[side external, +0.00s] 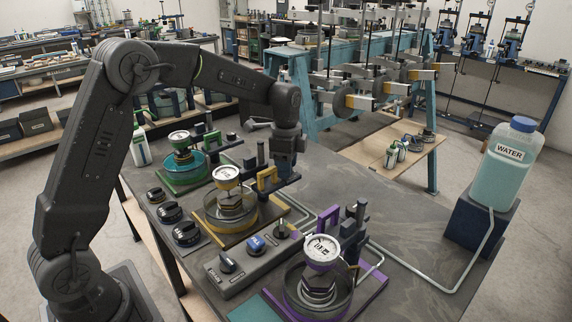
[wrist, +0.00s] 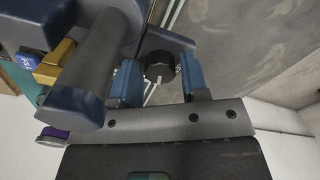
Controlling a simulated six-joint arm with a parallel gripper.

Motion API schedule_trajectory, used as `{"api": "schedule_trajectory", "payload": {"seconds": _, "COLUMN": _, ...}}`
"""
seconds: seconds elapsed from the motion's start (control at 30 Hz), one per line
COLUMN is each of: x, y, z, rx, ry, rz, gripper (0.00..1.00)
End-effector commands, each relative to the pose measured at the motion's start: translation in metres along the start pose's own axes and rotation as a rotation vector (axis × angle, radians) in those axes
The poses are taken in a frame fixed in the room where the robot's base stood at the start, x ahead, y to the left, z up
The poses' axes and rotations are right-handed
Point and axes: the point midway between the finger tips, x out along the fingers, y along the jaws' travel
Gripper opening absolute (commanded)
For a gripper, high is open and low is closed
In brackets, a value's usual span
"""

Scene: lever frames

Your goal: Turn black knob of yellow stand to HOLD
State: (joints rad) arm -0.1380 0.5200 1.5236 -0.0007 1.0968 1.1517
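The yellow stand (side external: 211,222) is in the middle of the bench in the side view, with a round white-faced gauge (side external: 227,173) on top and a yellow bracket (side external: 266,181) at its right. Several black knobs sit left of the stands; the nearest to the yellow stand is a black knob (side external: 186,232). Its markings are too small to read. My gripper (side external: 287,165) is near the yellow bracket's post, away from that knob. In the wrist view my gripper's blue fingers (wrist: 159,84) are apart. A dark round thing (wrist: 158,64) shows between them; contact is unclear.
A grey panel (side external: 248,272) bears a blue knob (side external: 255,243) and other knobs. The green stand (side external: 181,180) stands behind, the purple stand (side external: 318,285) in front. A water jug (side external: 505,165) stands on a block (side external: 478,218) at right.

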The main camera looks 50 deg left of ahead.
Motion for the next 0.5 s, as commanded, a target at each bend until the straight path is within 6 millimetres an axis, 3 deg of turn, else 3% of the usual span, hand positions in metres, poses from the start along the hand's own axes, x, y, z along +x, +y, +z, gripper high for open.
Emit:
{"api": "schedule_trajectory", "payload": {"seconds": 0.27, "x": -0.003, "y": 0.000, "z": 0.000, "rx": -0.001, "ry": 0.000, "rz": -0.001, "gripper": 0.41}}
{"api": "schedule_trajectory", "payload": {"seconds": 0.5, "x": -0.040, "y": -0.001, "z": 0.000, "rx": -0.001, "ry": 0.002, "rz": -0.005, "gripper": 0.41}}
